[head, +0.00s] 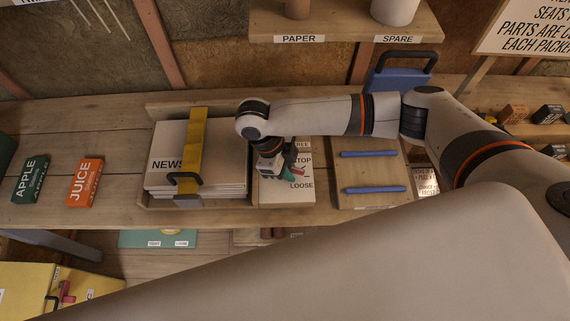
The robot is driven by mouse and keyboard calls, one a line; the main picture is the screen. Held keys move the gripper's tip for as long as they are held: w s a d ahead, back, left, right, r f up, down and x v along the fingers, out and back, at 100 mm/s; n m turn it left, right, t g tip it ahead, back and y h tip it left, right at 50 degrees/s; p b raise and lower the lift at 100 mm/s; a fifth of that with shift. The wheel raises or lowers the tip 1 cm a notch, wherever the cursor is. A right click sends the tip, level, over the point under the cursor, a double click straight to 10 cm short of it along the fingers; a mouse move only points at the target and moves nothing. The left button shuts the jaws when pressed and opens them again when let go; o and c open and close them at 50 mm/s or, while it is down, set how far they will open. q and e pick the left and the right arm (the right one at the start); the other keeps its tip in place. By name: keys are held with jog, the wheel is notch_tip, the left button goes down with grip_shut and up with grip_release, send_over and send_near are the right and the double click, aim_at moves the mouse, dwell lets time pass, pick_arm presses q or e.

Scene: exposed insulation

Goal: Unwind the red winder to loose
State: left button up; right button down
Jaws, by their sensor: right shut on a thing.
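The winder board (273,197) lies on the bench in the middle of the head view. It is a pale plate with the printed words STOP and LOOSE at its right side, and a partly hidden label above. My right gripper (288,170) reaches down over this board and is shut on the red winder. Only a little red of the winder (299,178) shows beside a green part; the gripper hides most of it, so its exact angle cannot be told. My left gripper is not in view.
Left of the board, a wooden tray (150,198) holds a newspaper stack (166,176) under a yellow strap (196,138). Right of it is a board with two blue bars (368,153). My arm covers the lower right.

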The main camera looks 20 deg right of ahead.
jog(key=shift+n, duration=0.5)
jog(key=shift+d+n+t+h, duration=0.1)
jog(key=shift+n+t+h, duration=0.2)
jog(key=shift+n, duration=0.2)
jog(key=shift+w+f+b, duration=0.1)
jog(key=shift+f+b, duration=0.05)
jog(key=shift+b, duration=0.5)
jog(key=shift+n+b, duration=0.3)
jog(key=shift+b, duration=0.25)
